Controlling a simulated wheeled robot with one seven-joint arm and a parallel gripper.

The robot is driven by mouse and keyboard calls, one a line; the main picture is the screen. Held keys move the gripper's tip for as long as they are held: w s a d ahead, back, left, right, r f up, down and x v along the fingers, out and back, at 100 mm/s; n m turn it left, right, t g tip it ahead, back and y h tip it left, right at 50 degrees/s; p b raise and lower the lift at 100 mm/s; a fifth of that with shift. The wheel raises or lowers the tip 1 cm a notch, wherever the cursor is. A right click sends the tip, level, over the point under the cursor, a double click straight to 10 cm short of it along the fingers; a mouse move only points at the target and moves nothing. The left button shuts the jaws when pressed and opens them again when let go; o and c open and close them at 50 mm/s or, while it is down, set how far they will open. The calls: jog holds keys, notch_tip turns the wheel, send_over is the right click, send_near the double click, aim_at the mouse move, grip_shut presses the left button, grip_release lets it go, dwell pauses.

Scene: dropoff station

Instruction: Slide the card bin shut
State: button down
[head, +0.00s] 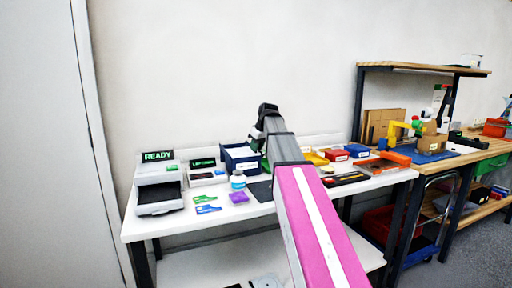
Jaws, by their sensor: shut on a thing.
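A dark blue bin (229,161) with a white label, which looks like the card bin, stands near the back of the white table (182,228). I cannot tell how far it is open. Green and blue cards (207,209) lie flat on the table in front, to the left.
A grey-black reader (158,197) with a READY sign (158,156) is at the left. Red (336,155) and blue (358,151) boxes are to the right.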

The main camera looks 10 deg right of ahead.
jog(key=c, duration=1)
grip_release()
jog(key=shift+s, duration=0.2)
jog(key=v, duration=1.1)
